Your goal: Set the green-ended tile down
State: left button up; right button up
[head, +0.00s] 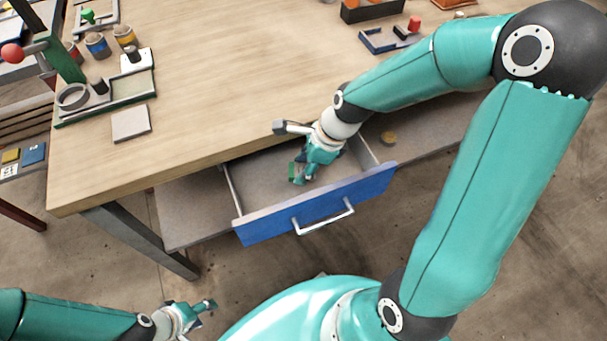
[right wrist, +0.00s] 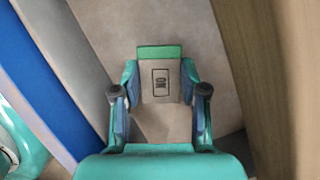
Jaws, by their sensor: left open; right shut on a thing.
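The green-ended tile (right wrist: 160,82) is beige with a dark framed mark and a green band at one end. In the right wrist view it sits between the two fingers of my right gripper (right wrist: 160,98), which is shut on it. In the head view the tile's green end (head: 294,172) shows beside my right gripper (head: 303,176), inside the open blue-fronted drawer (head: 322,210). I cannot tell if the tile touches the drawer floor. My left gripper (head: 209,309) is open and empty, low at the front, away from the desk.
The drawer's side walls and blue front stand close around my right gripper. The wooden desktop (head: 230,90) overhangs the drawer's back. A pale square tile (head: 131,124) and a green-edged tray (head: 110,98) lie on the desktop's left.

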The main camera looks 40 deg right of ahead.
jog(key=shift+f+b, duration=0.4)
jog(key=shift+f, duration=1.3)
jog(key=shift+f, duration=0.15)
jog(key=o, duration=1.2)
jog(key=shift+c, duration=0.2)
jog(key=shift+r, duration=0.2)
jog(key=shift+r, duration=0.2)
jog(key=p+v, duration=0.3)
jog(key=v, duration=0.8)
jog(key=shift+r, duration=0.25)
